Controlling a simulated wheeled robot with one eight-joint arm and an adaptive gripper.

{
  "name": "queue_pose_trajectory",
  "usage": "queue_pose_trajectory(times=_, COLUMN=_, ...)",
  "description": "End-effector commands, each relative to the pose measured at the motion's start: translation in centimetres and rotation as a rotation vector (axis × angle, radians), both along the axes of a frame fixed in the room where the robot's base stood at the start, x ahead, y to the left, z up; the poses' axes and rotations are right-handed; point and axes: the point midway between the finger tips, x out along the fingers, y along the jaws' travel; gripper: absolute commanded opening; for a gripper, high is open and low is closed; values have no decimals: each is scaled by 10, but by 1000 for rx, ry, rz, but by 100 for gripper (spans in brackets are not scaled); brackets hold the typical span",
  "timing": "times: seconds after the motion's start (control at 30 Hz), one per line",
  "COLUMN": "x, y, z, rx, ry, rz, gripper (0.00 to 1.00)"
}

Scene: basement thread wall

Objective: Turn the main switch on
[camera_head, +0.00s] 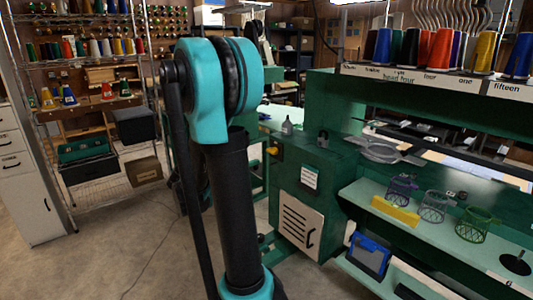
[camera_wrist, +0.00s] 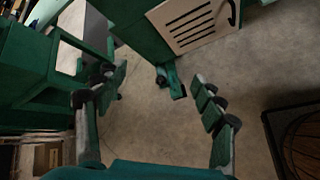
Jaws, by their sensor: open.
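A small yellow piece with a dark centre (camera_head: 272,150), which looks like the main switch, sits on the upper left of the green machine cabinet (camera_head: 308,172) in the head view. It is too small to tell its setting. In the wrist view my gripper (camera_wrist: 160,82) is open, with its two fingers wide apart and only floor and a green machine foot (camera_wrist: 172,80) showing between them. The cabinet's pale slotted panel (camera_wrist: 193,22) is at the top of that view. I do not see the switch there. My gripper does not show in the head view.
My arm stands in the middle of the head view and hides part of the scene. Wire shelves with thread cones (camera_head: 90,95) stand at the left. A green work table with wire baskets (camera_head: 433,207) and a blue bin (camera_head: 368,257) is at the right. The floor (camera_head: 110,250) at the lower left is clear.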

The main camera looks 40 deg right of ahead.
Motion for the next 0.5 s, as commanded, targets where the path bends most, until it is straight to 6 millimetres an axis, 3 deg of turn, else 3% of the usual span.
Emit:
queue_pose_trajectory(times=0.03, x=17, y=-12, z=6, rx=-87, ry=65, rz=27, gripper=69)
queue_pose_trajectory(times=0.2, x=60, y=-44, z=33, rx=-386, ry=322, rz=98, gripper=69)
queue_pose_trajectory(times=0.5, x=101, y=-61, z=60, rx=-687, ry=637, rz=105, gripper=69)
